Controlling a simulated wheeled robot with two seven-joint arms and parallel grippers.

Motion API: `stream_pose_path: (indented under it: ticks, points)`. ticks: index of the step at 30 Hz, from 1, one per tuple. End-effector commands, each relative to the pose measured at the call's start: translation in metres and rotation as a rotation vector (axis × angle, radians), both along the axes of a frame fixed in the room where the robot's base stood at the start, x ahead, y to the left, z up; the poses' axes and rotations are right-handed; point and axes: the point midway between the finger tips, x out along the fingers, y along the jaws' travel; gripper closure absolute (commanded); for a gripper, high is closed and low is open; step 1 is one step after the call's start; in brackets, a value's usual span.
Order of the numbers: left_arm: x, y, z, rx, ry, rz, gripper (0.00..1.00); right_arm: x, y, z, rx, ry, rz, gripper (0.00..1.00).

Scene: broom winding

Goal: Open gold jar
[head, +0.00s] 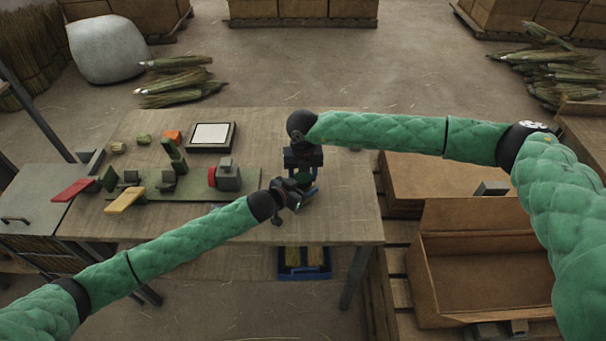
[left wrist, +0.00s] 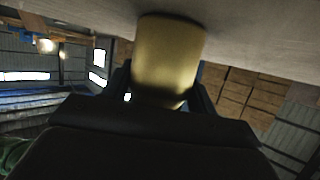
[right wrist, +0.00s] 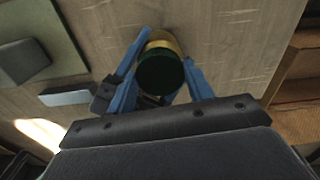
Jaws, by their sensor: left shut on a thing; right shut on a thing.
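The gold jar (left wrist: 168,55) stands on the workbench, its body between the fingers of my left gripper in the left wrist view. A dark green lid (right wrist: 161,72) sits on top of it, with the gold rim showing just beyond in the right wrist view. My left gripper (head: 297,194) is shut on the jar body from the left side. My right gripper (head: 303,172) comes from above and its blue fingers are shut on the lid. In the head view the two grippers mostly hide the jar. I cannot tell whether the lid is loosened.
The workbench (head: 230,235) holds a green-based fixture (head: 195,187) with red and yellow levers left of the jar. A framed white pad (head: 211,135) lies behind it. An open cardboard box (head: 480,270) stands at right. The bench is clear right of the grippers.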

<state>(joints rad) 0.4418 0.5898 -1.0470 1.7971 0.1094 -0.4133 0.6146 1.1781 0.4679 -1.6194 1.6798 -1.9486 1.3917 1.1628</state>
Motion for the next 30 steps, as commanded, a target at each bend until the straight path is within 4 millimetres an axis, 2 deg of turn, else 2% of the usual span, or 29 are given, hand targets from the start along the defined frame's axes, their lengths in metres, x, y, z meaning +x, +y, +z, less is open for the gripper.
stream_pose_path:
  ticks: [9, 10, 13, 23, 30]
  points:
    - [0.0, 0.0, 0.0, 0.0, 0.0, 0.0, 1.0, 0.0, 0.0, 0.0, 0.0, 0.0, 0.015, 0.76]
    - [0.0, 0.0, 0.0, 0.0, 0.0, 0.0, 1.0, 0.0, 0.0, 0.0, 0.0, -0.001, 0.015, 0.47]
    - [0.0, 0.0, 0.0, 0.0, 0.0, 0.0, 1.0, 0.0, 0.0, 0.0, 0.0, 0.0, 0.014, 0.27]
    - [0.0, -0.001, 0.0, 0.0, 0.0, -0.001, 1.0, 0.0, 0.0, 0.001, 0.001, 0.0, 0.015, 0.27]
    - [0.0, 0.0, 0.0, 0.0, 0.0, -0.001, 1.0, 0.0, 0.001, 0.023, 0.002, -0.001, 0.015, 0.27]
